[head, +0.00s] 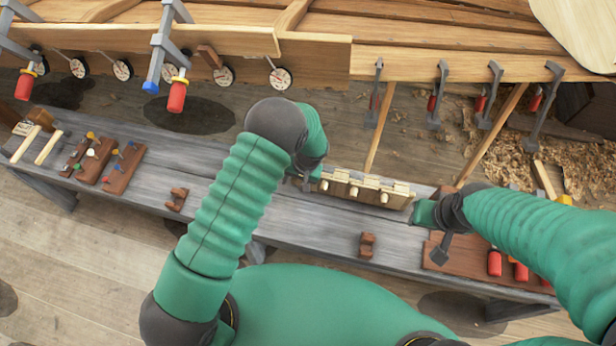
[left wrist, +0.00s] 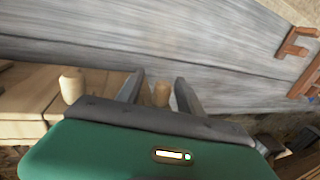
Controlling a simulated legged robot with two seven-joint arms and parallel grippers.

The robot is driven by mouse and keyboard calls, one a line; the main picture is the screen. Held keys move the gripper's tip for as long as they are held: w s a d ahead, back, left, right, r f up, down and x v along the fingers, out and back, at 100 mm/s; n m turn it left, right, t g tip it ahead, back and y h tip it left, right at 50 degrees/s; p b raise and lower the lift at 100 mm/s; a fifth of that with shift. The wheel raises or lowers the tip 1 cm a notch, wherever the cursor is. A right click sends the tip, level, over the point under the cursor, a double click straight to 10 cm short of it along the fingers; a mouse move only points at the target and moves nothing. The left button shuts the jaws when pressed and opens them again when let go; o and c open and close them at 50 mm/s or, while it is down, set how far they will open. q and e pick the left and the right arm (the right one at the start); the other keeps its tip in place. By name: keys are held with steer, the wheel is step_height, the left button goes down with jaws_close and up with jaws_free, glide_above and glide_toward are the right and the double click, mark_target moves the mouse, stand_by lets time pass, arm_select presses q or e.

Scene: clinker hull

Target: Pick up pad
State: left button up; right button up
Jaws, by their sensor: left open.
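Two small brown notched blocks, which look like the pads, lie on the grey bench: one (head: 177,200) left of my left arm, one (head: 367,245) near the front edge, right of centre. A brown notched block also shows at the upper right of the left wrist view (left wrist: 297,42). My left gripper (head: 303,183) is at the left end of a pale wooden rack with pegs (head: 365,192). In the left wrist view its fingers (left wrist: 158,82) are apart, with a peg (left wrist: 161,95) showing between them; contact is unclear. My right gripper (head: 428,213) is by the rack's right end, its fingers unclear.
Brown peg boards (head: 105,165) lie on the bench's left part. A brown board (head: 470,262) with red-handled clamps lies at the right. The wooden hull (head: 430,62) with hanging clamps (head: 172,70) is behind. Bench between the two blocks is mostly clear.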

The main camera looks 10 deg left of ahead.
arm_select(q)
steer(key=shift+x, duration=0.8)
steer(key=shift+a+r, duration=0.15)
steer(key=c, duration=0.3)
steer(key=shift+w, duration=0.1)
jaws_close()
steer(key=shift+r, duration=0.1)
